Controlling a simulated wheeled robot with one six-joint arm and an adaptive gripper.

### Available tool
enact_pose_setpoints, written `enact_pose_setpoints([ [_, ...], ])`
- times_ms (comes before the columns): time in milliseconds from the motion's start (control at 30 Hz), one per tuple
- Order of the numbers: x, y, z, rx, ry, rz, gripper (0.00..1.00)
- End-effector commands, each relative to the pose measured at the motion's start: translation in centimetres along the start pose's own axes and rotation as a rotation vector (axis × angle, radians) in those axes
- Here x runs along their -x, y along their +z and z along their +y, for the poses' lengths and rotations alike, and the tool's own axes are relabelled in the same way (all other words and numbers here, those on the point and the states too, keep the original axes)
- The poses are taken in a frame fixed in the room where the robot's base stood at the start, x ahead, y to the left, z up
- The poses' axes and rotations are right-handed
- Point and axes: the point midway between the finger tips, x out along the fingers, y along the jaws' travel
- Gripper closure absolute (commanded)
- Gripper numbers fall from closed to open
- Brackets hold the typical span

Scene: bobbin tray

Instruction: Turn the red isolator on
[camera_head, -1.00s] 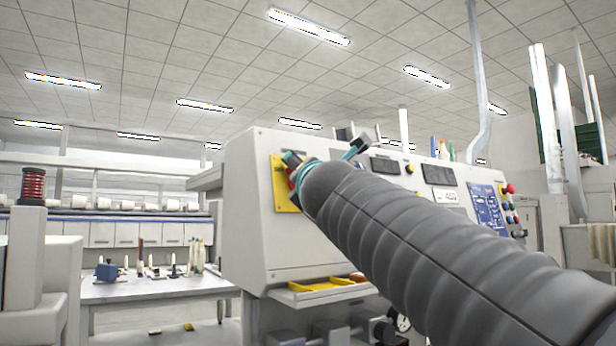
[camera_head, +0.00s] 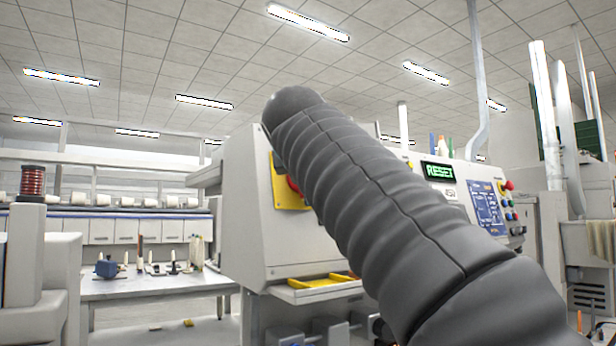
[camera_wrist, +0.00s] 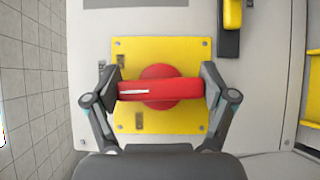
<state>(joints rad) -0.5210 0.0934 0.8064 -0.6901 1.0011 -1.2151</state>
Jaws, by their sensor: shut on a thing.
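The red isolator (camera_wrist: 160,92) is a round red knob with a bar handle on a yellow plate (camera_wrist: 150,52). In the wrist view the bar lies level across the picture, with a white mark on its left half. My gripper (camera_wrist: 161,91) has one finger at each end of the bar and is shut on it. In the head view my arm hides the gripper and most of the isolator; only a sliver of the red isolator (camera_head: 293,184) and the left of the yellow plate (camera_head: 288,196) show.
The plate is on a pale machine cabinet (camera_head: 243,240). A yellow tray (camera_head: 318,281) sits below, and a blue button panel (camera_head: 487,207) is at the right. A bench (camera_head: 150,288) stands at the left.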

Motion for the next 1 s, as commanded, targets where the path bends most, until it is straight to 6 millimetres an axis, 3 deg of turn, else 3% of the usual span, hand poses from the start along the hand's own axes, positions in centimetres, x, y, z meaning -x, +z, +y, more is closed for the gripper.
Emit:
enact_pose_setpoints([
  [633,0.03,-0.06,-0.14,-0.041,-0.033,0.002,0.52],
  [667,0.03,-0.06,-0.15,-0.041,-0.033,0.002,0.12],
  [700,0.03,-0.06,-0.14,-0.041,-0.033,0.001,0.02],
  [1000,0.02,-0.04,-0.09,-0.041,-0.032,0.001,0.0],
])
